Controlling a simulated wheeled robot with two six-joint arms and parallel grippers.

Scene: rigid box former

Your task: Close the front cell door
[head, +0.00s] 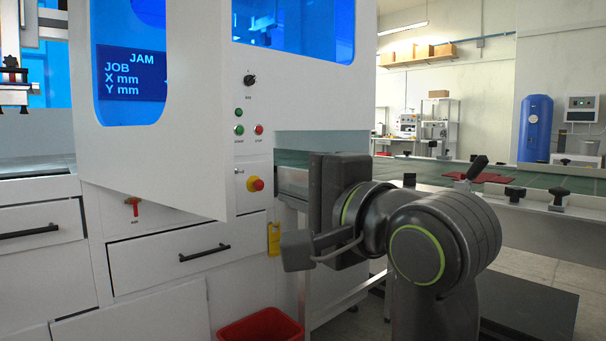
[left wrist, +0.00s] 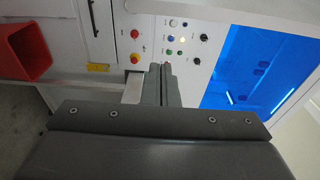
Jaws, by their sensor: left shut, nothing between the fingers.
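The front cell door (head: 200,110) is a white panel with a blue window at the left of the head view. It stands at an angle out from the white machine front, its right end lower and nearer to me. My left gripper (head: 328,195) is right of the door and apart from it, before the machine's corner. In the left wrist view the left gripper's fingers (left wrist: 160,80) are together and empty, pointing at the machine front beside the button panel. My right gripper is not in view.
The button panel (head: 249,130) has a red emergency knob (head: 255,184). Below are drawers (head: 185,252) and a red bin (head: 262,326). A table with black clamps (head: 513,193) extends right. A blue tank (head: 535,128) stands far back. A blue display (head: 130,75) shows within the door window.

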